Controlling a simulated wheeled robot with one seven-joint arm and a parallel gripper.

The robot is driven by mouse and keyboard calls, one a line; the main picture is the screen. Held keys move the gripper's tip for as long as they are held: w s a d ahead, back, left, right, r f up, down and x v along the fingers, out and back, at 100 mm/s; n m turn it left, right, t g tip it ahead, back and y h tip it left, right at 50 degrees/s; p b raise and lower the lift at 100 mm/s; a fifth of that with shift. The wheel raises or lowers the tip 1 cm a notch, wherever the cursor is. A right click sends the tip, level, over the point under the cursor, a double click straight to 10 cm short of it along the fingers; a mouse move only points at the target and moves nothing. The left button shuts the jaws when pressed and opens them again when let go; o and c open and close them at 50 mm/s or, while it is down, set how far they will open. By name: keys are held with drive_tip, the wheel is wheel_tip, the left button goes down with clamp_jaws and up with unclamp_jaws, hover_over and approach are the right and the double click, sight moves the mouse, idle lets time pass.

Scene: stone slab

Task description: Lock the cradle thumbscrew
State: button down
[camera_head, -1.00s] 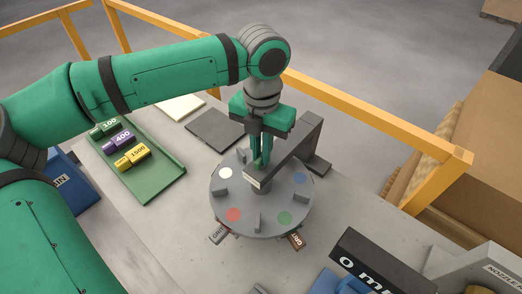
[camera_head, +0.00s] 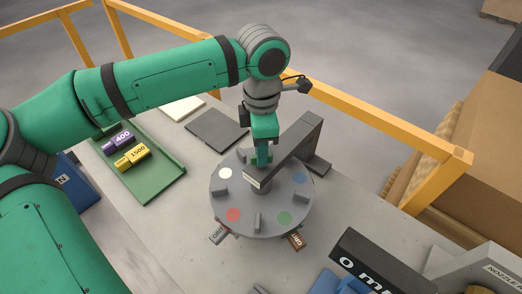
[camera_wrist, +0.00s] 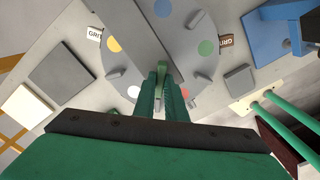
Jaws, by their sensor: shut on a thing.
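My gripper (camera_head: 262,163) points down over the round grey turntable (camera_head: 237,221), close to its middle. The fingers are shut on a small light-green piece, which I take to be the thumbscrew; it shows between the fingertips in the wrist view (camera_wrist: 162,70). Most of it is hidden by the fingers, and I cannot tell how tight it is. The turntable carries coloured dots and short grey upright blocks. In the wrist view my gripper (camera_wrist: 160,84) is beside the dark bar.
A dark overhanging bar (camera_head: 290,150) stands right beside my fingers. GRIT-labelled blocks (camera_head: 295,240) stick out under the turntable. A dark block (camera_head: 370,265) stands front right. A yellow rail (camera_head: 400,135) runs behind.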

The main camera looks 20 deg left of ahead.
drive_tip(key=m, duration=0.4)
drive_tip(key=shift+w+m, duration=0.1)
drive_tip(key=shift+m, duration=2.7)
drive_tip(key=c, duration=1.8)
unclamp_jaws()
wheel_tip(320, 180, up, 11)
drive_tip(key=shift+f, duration=0.1)
